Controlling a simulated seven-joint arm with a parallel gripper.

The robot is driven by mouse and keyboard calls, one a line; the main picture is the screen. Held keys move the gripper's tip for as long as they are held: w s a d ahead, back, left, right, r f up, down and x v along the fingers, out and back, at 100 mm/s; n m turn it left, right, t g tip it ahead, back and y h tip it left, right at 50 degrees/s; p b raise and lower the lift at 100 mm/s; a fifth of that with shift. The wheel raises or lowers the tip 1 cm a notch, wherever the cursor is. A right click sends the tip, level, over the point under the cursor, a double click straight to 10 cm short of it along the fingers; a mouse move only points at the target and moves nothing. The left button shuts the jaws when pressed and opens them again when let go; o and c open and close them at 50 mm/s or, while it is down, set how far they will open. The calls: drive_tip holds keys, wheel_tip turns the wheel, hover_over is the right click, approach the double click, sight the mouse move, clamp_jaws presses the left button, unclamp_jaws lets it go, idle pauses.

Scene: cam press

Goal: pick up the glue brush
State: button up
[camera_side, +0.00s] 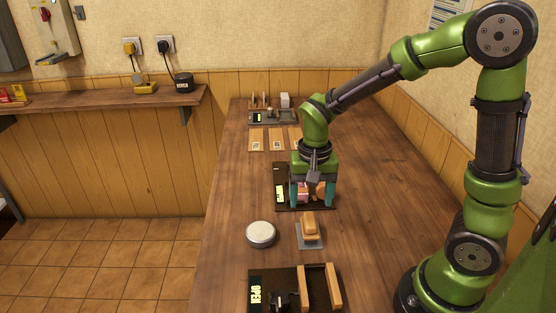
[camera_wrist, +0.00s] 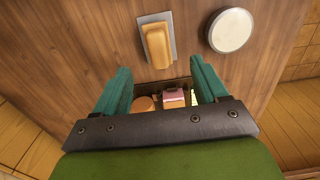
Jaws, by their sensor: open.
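My gripper (camera_side: 311,202) is open, pointing down over a dark board (camera_side: 281,174); its teal fingers also show in the wrist view (camera_wrist: 160,72). A pink block (camera_side: 301,190) and a rounded orange-brown piece (camera_side: 319,189) show between or just behind the fingers. The pink block (camera_wrist: 173,98) and the brown piece (camera_wrist: 144,103) are partly hidden by the gripper body in the wrist view. I cannot make out for certain which thing is the glue brush. I cannot tell whether the fingers touch anything.
A tan block (camera_side: 310,226) sits on a grey plate (camera_side: 312,243), beside a round white-topped tin (camera_side: 261,234). In front is a dark board marked OPEN (camera_side: 256,291) with wooden rails. Flat wooden cards (camera_side: 256,139) and a grey fixture (camera_side: 286,118) lie behind. The table's right side is clear.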

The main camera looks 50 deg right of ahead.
sight(310, 219)
drive_tip(key=f, duration=0.8)
drive_tip(key=shift+s+d, duration=0.1)
drive_tip(key=shift+d, duration=0.1)
drive_tip(key=c, duration=1.2)
